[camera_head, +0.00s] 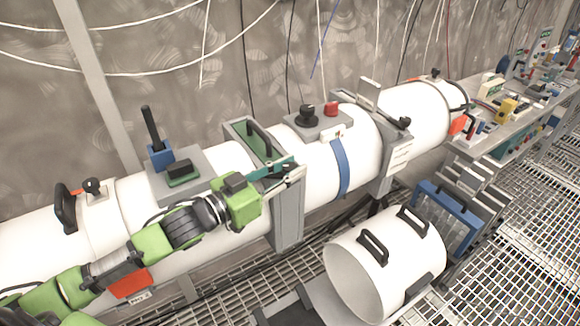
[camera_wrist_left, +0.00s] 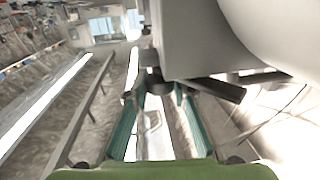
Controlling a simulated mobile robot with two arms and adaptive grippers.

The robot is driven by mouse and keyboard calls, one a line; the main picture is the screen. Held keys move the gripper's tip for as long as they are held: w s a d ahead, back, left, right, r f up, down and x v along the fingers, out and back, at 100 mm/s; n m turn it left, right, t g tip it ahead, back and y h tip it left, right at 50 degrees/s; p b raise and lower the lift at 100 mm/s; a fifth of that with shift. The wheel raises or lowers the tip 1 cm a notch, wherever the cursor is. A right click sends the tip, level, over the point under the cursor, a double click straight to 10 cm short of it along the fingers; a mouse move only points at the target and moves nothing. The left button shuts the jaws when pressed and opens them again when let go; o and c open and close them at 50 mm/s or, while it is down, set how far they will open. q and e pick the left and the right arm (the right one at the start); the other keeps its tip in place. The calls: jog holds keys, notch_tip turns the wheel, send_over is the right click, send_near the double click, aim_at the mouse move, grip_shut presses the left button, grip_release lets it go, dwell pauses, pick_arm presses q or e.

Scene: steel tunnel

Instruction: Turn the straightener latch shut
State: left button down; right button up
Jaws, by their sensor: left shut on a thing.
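The white tube (camera_head: 225,160) runs across the head view, with a grey frame (camera_head: 288,215) around it near the middle. My left gripper (camera_head: 290,170) reaches the upper front of this frame with its teal fingers. In the left wrist view, the gripper (camera_wrist_left: 163,90) is shut on the near end of a dark bar-like latch (camera_wrist_left: 215,89). The latch sticks out to the right under a grey block (camera_wrist_left: 185,40). The fingers partly hide the latch's end; in the head view I cannot make the latch out clearly. My right gripper is not in view.
A second grey frame (camera_head: 388,160) stands further right. A loose white tube section (camera_head: 385,262) lies in front on the grating. A cluttered bench (camera_head: 490,135) is at the back right. Cables hang along the wall.

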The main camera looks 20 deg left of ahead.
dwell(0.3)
pick_arm(q)
jog(key=c, duration=1.7)
grip_release()
jog(key=shift+w+d+f, duration=0.1)
jog(key=shift+w, duration=0.05)
jog(key=v, duration=1.2)
